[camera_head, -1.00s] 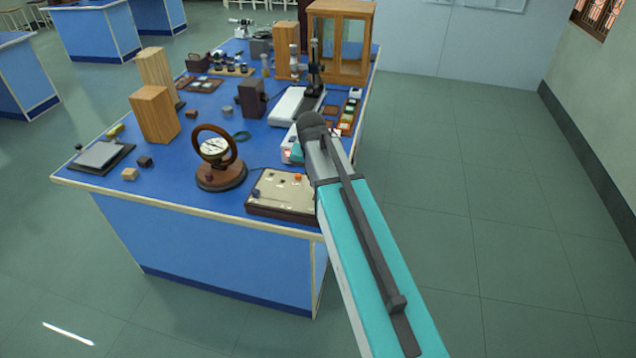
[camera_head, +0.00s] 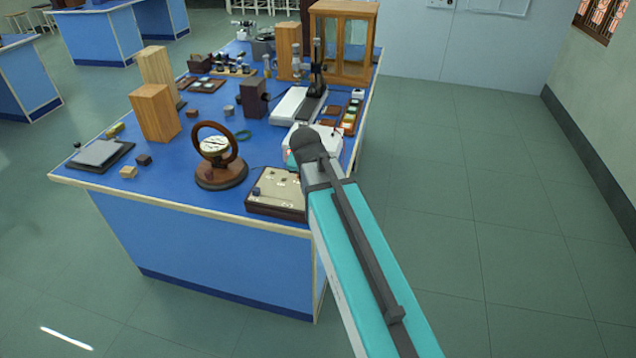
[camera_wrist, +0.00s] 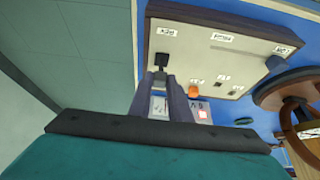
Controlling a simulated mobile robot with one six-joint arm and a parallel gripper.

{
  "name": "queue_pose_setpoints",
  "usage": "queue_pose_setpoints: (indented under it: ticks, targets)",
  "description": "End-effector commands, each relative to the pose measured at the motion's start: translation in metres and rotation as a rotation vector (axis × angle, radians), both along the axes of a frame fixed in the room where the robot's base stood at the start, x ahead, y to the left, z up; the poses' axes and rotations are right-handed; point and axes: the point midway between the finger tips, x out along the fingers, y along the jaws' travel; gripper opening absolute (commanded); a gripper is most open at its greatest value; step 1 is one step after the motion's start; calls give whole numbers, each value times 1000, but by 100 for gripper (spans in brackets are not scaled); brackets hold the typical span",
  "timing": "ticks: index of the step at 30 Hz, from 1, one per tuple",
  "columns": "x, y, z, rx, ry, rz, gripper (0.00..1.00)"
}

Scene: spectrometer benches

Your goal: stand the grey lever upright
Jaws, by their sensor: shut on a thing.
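A cream panel with a dark wooden frame (camera_wrist: 228,57) carries several small controls and white labels in the wrist view. The same panel (camera_head: 287,186) lies at the bench's front right corner in the head view, its right part hidden by my arm. A dark grey lever (camera_wrist: 160,62) stands near one end of the panel. My gripper (camera_wrist: 160,82) is shut on its end, its two fingers close together on either side. The lever's exact tilt is hard to tell. In the head view my gripper's fingers are hidden behind my arm.
An orange knob (camera_wrist: 193,90) and a red-lit part (camera_wrist: 202,115) are close beside my fingers. A blue-grey knob (camera_wrist: 275,63) is at the panel's far end. A round wooden-framed dial instrument (camera_head: 216,150) stands left of the panel. Open floor (camera_head: 450,220) lies right of the bench.

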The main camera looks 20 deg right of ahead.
Motion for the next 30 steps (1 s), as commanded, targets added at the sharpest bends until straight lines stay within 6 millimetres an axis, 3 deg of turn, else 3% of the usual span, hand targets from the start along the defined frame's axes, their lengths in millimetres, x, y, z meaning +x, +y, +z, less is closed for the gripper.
queue_pose_setpoints:
  ticks: [1, 4, 19, 30]
  targets:
    - [0, -1, 0, -3, 0, -1, 20]
    - [0, -1, 0, -2, 0, -1, 36]
    - [-2, 1, 4, 0, 0, 0, 36]
    - [-15, 9, 32, 0, -2, 0, 36]
